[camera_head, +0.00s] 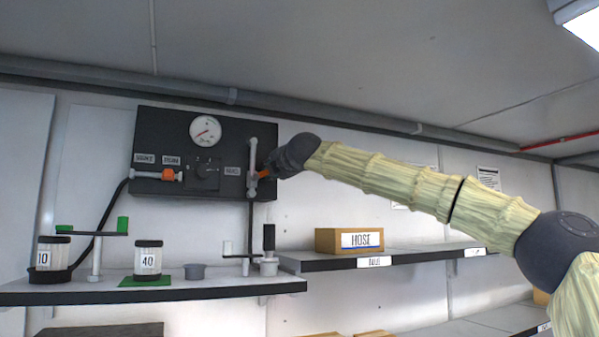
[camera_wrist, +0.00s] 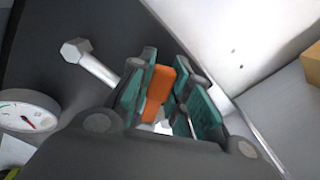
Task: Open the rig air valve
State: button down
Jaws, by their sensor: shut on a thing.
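The dark panel (camera_head: 218,138) on the back wall carries a round white gauge (camera_head: 205,130), which also shows in the wrist view (camera_wrist: 28,112). At the panel's right side is a pale vertical pipe (camera_head: 253,165) with an orange valve handle (camera_head: 264,174) on it. In the wrist view the orange handle (camera_wrist: 157,93) lies between the green-padded fingers of my gripper (camera_wrist: 165,95). My gripper is shut on the handle. The valve body behind the handle is mostly hidden by the fingers. A second orange handle (camera_head: 168,174) sits at the panel's lower left.
Below the panel a shelf (camera_head: 210,291) holds two labelled jars, one marked 10 (camera_head: 52,253) and one marked 40 (camera_head: 148,260). A HOSE box (camera_head: 350,240) stands on the right shelf. A thin stand (camera_head: 96,250) rises below the panel. My arm spans the right side.

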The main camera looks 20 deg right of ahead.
jog(key=n, duration=0.1)
jog(key=a+r+n, duration=0.1)
jog(key=n, duration=0.1)
jog(key=shift+r+p, duration=0.15)
jog(key=shift+p, duration=0.2)
jog(key=n, duration=0.1)
jog(key=a+r+n+p, duration=0.1)
jog(key=n, duration=0.1)
jog(key=shift+a+r+n, duration=0.15)
jog(key=shift+a+n, duration=0.1)
jog(key=shift+n, duration=0.05)
jog(key=n, duration=0.1)
jog(key=a+n+p, duration=0.1)
jog(key=shift+a+r+n, duration=0.15)
jog(key=shift+r+n, duration=0.05)
jog(key=shift+n, duration=0.1)
jog(key=shift+a+n+p, duration=0.25)
jog(key=shift+a+n, duration=0.15)
jog(key=shift+n, duration=0.4)
jog(key=shift+a+n+p, duration=0.25)
jog(key=shift+a+n, duration=0.15)
jog(key=shift+n, duration=0.4)
jog(key=c, duration=1.3)
grip_release()
jog(key=shift+s, duration=0.1)
jog(key=s, duration=1.1)
jog(key=shift+s, duration=0.35)
